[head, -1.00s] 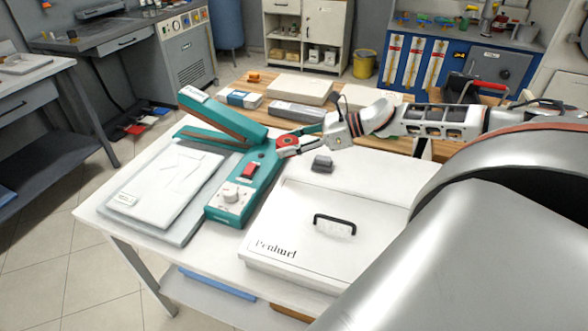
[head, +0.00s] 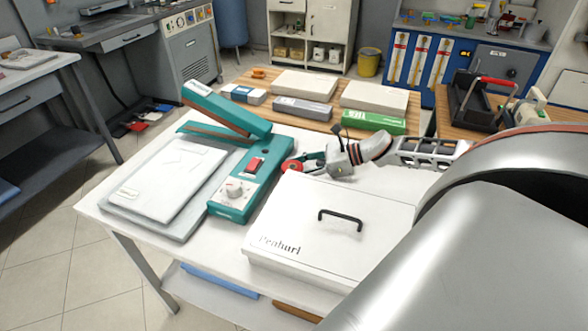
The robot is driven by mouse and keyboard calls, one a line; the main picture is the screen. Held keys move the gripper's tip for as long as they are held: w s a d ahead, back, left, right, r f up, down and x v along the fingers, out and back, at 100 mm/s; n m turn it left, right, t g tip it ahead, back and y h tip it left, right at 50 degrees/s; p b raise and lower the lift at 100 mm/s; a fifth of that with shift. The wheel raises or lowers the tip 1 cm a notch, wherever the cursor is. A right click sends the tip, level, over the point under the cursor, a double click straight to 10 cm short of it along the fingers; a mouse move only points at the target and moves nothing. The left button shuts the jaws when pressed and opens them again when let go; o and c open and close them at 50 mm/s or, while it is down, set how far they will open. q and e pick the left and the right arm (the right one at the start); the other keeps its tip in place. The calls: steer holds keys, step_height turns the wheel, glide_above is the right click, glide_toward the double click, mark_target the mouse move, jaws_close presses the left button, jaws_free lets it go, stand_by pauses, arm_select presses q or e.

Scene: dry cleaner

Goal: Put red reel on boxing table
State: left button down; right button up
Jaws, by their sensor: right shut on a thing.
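The red reel (head: 291,167), with a dark centre, is at the fingertips of my right gripper (head: 299,164), which is shut on it. They are just right of the teal sealing machine (head: 235,192), over the white table (head: 147,249). I cannot tell whether the reel touches the tabletop. A wooden table (head: 327,125) with several flat boxes stands behind the white one; it may be the boxing table. My left gripper is not in view.
A white lidded box (head: 298,216) with a black handle is close in front of my right gripper. A grey-white flat packet (head: 170,181) lies left of the machine. Another wooden table at right holds a black device with a red handle (head: 497,80).

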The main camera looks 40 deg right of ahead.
steer(key=shift+f, duration=0.15)
steer(key=o, duration=1.2)
steer(key=shift+r, duration=0.25)
steer(key=shift+s+d+r, duration=0.1)
steer(key=shift+s+d, duration=0.3)
steer(key=shift+s, duration=0.05)
steer(key=p+v, duration=0.4)
steer(key=v, duration=0.6)
steer(key=shift+r, duration=0.2)
steer(key=shift+s+d, duration=0.25)
